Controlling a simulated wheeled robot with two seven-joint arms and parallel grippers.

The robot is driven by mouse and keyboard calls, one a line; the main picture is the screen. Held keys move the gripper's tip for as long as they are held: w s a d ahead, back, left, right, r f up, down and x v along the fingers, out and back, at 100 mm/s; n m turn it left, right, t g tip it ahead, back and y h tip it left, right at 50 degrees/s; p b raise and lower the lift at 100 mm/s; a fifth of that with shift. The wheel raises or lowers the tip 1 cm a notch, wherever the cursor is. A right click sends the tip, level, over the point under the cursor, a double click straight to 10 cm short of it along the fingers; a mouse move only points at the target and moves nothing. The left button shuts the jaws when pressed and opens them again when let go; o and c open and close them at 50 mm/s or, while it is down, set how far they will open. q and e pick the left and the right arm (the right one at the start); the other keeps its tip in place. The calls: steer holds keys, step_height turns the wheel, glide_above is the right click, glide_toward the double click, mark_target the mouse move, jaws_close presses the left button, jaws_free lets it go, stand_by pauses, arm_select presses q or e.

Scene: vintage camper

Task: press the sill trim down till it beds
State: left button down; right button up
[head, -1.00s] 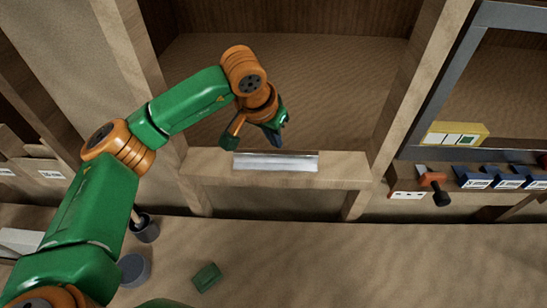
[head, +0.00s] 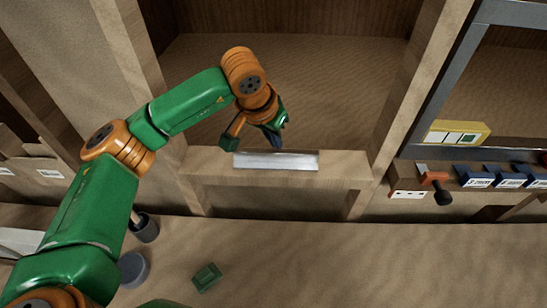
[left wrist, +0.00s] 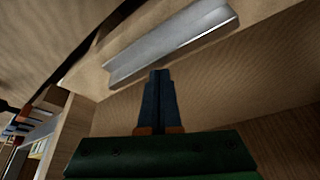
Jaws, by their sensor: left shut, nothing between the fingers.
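The sill trim (head: 276,161) is a silvery metal strip along the front of a wooden sill (head: 345,166). It also shows in the left wrist view (left wrist: 172,42), lying slanted across the top, with a raised lip. My left gripper (head: 273,141) is just behind the trim's middle, on the recess side. In the left wrist view its dark blue fingers (left wrist: 159,76) are together and empty, with tips close to the trim's edge. I cannot tell whether they touch it. Whether the trim sits flush is unclear. My right gripper is not in view.
An open wooden recess (head: 300,85) lies behind the sill, with upright posts on both sides. At right are a yellow box (head: 457,134), a red-and-black handled tool (head: 437,186) and blue labelled bins (head: 478,180).

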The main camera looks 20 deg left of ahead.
mark_target(275, 152)
arm_select(q)
steer(key=shift+s+f+b, duration=0.15)
steer(key=shift+f+b, duration=0.25)
steer(key=shift+f, duration=0.2)
stand_by(0.5)
step_height(275, 152, up, 7)
steer(key=p, duration=0.5)
steer(key=shift+r+p, duration=0.1)
steer(key=shift+p, duration=0.2)
